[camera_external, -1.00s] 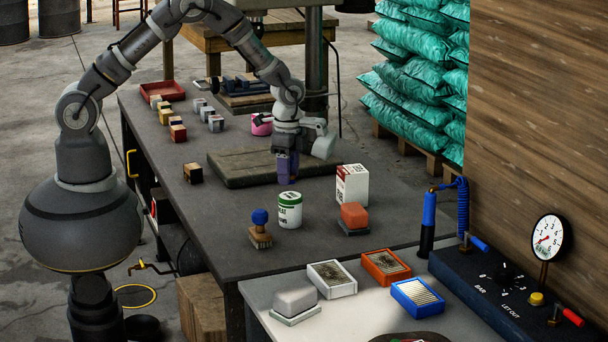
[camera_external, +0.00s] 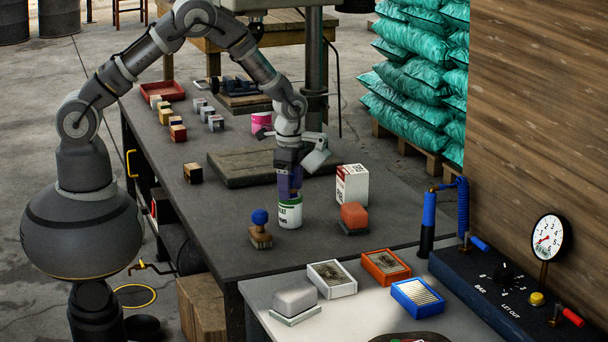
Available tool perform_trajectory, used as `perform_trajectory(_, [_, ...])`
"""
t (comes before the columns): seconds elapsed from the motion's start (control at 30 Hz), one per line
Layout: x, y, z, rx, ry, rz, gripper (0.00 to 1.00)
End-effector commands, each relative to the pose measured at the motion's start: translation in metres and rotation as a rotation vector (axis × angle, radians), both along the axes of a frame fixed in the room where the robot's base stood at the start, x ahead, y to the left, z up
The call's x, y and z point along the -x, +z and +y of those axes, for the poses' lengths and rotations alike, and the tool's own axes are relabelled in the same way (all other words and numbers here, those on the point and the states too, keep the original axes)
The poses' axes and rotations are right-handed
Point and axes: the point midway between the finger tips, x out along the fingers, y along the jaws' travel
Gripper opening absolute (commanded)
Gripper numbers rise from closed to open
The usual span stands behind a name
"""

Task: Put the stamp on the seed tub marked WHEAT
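A white tub (camera_external: 290,217) with a green band stands on the dark bench; its printed word is only partly legible, ending in "EAT". My gripper (camera_external: 289,194) points down at the tub's top and hides most of its lid. Dark purple-blue parts show at its end; I cannot tell whether they are fingers or a held thing, or whether they touch the tub. A blue-knobbed wooden piece (camera_external: 260,230), perhaps a stamp or brush, stands left of the tub. A red-orange block on a grey base (camera_external: 354,216) stands to its right. A pink tub (camera_external: 261,121) stands farther back.
A white box with red print (camera_external: 352,185) stands right of my gripper. A dark slab (camera_external: 230,171) lies behind the tub. Several small blocks stand at the back left. A pale front table holds a grey block (camera_external: 295,301) and an orange-rimmed tray (camera_external: 386,266).

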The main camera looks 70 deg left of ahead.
Motion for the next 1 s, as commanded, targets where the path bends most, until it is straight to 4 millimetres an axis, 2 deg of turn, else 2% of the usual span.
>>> perform_trajectory(0.13, [0.000,0.002,0.000,0.000,0.000,0.000,0.69])
perform_trajectory(0.23, [-0.001,0.014,0.000,0.001,0.000,-0.002,0.69])
perform_trajectory(0.5, [-0.001,0.078,0.000,0.001,0.000,-0.004,0.69])
perform_trajectory(0.7, [0.000,0.112,0.000,0.000,0.000,-0.001,0.69])
perform_trajectory(0.83, [0.000,0.122,0.000,0.001,0.000,-0.001,0.69])
perform_trajectory(1.0, [0.000,0.123,0.000,0.001,0.000,0.001,0.69])
